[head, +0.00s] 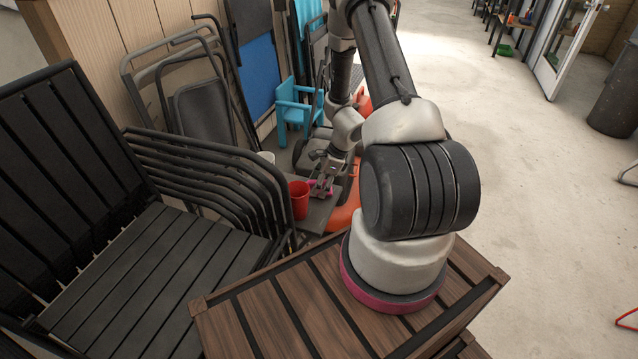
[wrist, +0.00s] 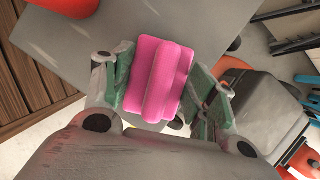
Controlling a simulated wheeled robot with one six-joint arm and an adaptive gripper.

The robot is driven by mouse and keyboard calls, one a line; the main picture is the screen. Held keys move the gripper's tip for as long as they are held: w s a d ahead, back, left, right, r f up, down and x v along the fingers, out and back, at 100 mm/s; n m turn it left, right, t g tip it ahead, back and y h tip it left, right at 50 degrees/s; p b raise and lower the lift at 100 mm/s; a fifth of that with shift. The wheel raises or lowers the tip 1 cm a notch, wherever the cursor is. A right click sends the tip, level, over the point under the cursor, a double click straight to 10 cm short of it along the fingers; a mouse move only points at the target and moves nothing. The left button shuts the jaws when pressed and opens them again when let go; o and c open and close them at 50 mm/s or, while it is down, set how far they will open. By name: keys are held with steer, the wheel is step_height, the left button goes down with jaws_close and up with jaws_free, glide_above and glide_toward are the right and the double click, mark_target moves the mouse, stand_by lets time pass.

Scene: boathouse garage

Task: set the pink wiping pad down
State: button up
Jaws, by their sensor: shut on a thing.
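The pink wiping pad (wrist: 160,78) is a soft block with a raised ridge along its middle. My gripper (wrist: 160,92) is shut on it, with one green-lined finger at each side in the wrist view. The pad is over the small grey table (wrist: 215,22); whether it touches the top I cannot tell. In the head view my gripper (head: 322,187) points down at the table (head: 318,216), just right of a red cup (head: 299,200). Only slivers of pink show there; the fingers hide the rest.
The red cup also shows at the wrist view's top left (wrist: 68,6). Stacked black chairs (head: 215,175) crowd the left, a small blue chair (head: 294,105) stands behind. Open floor (head: 540,150) lies to the right.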

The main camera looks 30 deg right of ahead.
steer(key=o, duration=1.1)
steer(key=v, duration=1.2)
steer(key=shift+f, duration=0.1)
jaws_close()
stand_by(0.5)
